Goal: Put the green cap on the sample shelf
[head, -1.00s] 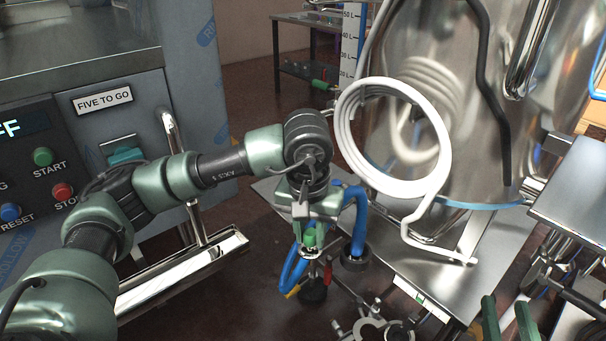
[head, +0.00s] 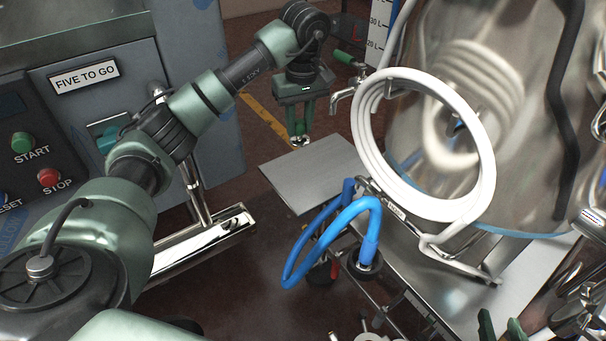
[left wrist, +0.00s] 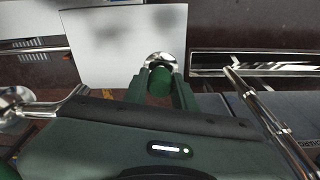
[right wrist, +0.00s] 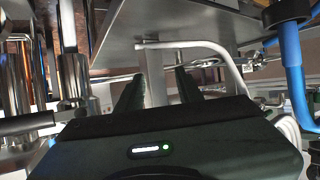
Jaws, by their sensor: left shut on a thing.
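The green cap (left wrist: 158,81), with a shiny metal rim, is between the fingers of my left gripper (left wrist: 162,88), which is shut on it. In the head view my left gripper (head: 300,138) points down with the cap near the far edge of a flat grey metal shelf plate (head: 318,172). The plate also shows in the left wrist view (left wrist: 108,55), bare where visible. The cap appears apart from the plate; its exact height is unclear. My right gripper (right wrist: 156,85) has its fingers spread with no held thing visible; only its fingertips show at the head view's lower right.
Blue hoses (head: 335,228) loop in front. A control cabinet (head: 85,80) and metal rail (head: 205,245) are at left.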

